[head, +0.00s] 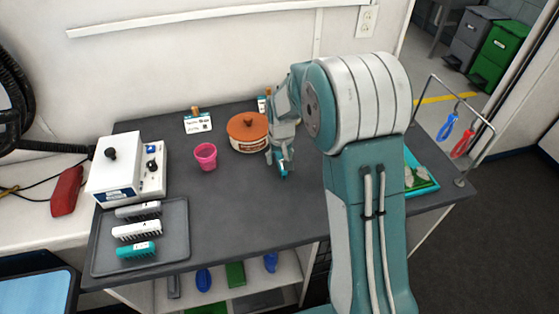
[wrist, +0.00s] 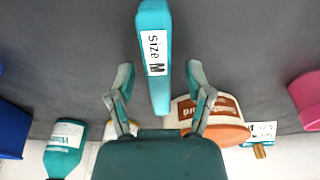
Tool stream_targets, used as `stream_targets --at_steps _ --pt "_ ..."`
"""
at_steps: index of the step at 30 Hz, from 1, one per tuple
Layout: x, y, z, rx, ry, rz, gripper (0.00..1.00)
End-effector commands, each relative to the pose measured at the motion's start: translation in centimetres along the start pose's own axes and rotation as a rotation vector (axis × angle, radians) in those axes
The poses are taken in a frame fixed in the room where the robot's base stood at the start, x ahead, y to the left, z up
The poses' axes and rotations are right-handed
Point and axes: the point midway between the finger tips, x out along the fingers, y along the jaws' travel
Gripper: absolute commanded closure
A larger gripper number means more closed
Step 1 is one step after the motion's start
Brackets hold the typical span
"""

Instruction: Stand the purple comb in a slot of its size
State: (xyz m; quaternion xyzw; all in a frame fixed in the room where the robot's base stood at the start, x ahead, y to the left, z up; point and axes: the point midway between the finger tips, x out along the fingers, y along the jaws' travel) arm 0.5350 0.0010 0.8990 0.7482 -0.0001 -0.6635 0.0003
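I see no purple comb and no clear comb slot in either view. A teal piece with a white "Size M" label (wrist: 154,60) shows in the wrist view between the two fingers of my gripper (wrist: 159,75). My gripper also shows in the head view (head: 283,170), pointing down over the middle of the dark table, small and partly hidden by my arm. A grey comb or brush (head: 137,210), a white one (head: 136,230) and a teal one (head: 136,250) lie on the grey tray (head: 170,258).
A pink cup (head: 205,156) and an orange-lidded tub (head: 248,132) stand left of my gripper. A white control box (head: 112,180) stands at the left.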

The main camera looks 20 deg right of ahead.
Motion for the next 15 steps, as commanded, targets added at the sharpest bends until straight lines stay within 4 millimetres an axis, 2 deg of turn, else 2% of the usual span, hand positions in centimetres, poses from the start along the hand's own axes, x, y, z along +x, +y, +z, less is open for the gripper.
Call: stream_targets --at_steps 1,2,3,15 --pt "-0.02 0.00 -0.01 0.000 0.000 0.000 0.67" --pt "-0.02 0.00 -0.01 0.000 0.000 0.000 0.80" --pt "-0.03 0.00 -0.01 0.000 0.000 0.000 0.98" --pt "-0.08 0.01 -0.03 0.000 0.000 0.000 1.00"
